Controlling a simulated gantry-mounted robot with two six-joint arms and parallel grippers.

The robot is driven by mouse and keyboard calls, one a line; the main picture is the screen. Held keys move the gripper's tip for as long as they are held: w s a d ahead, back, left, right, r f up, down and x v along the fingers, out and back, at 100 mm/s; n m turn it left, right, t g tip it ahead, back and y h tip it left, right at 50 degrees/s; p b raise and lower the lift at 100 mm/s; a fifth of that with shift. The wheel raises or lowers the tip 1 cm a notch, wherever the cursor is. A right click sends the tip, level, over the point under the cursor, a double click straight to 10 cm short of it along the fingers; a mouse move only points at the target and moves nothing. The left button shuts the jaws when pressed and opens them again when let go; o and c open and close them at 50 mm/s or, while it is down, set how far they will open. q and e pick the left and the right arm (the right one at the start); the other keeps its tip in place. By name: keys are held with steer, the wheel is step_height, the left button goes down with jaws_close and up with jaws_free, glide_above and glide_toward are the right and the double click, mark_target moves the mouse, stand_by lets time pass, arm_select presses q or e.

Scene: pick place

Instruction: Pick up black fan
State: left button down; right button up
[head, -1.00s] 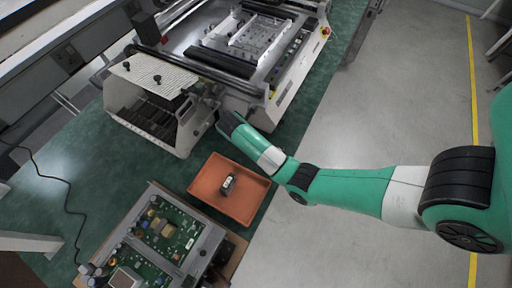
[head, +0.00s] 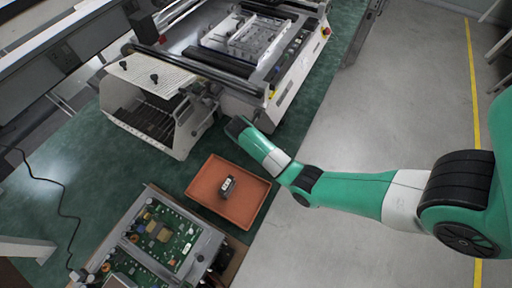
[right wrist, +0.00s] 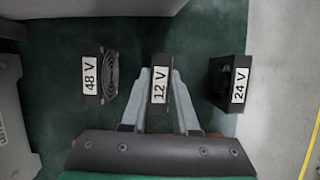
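In the right wrist view three dark units with white labels stand in a row over a green surface. The left one is a fan (right wrist: 112,77) with a round grille, labelled 48 V. The middle black unit (right wrist: 161,62) is labelled 12 V and is seen edge-on. The right black unit (right wrist: 215,78) is labelled 24 V. My right gripper (right wrist: 160,98) has one grey finger on each side of the 12 V unit; whether they press on it is unclear. In the head view the arm hides this gripper. My left gripper is not in view.
An orange tray (head: 245,208) holds a small black-and-white item (head: 228,185). A green circuit board unit (head: 165,235) lies in front of it. A white machine (head: 155,105) stands behind. The grey floor at right is mostly clear.

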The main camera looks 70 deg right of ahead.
jaws_close()
steer(key=shift+r, duration=0.15)
steer(key=shift+r, duration=0.25)
steer(key=r+p, duration=0.2)
steer(key=r, duration=0.1)
steer(key=r+p, duration=0.1)
steer(key=shift+s+a+r, duration=0.15)
steer(key=shift+s+a, duration=0.05)
steer(key=shift+a, duration=0.2)
steer(key=s+a+r+p, duration=0.7)
steer(key=a+r+p, duration=0.4)
steer(key=p, duration=0.4)
steer(key=shift+r, duration=0.7)
steer(key=shift+s, duration=0.1)
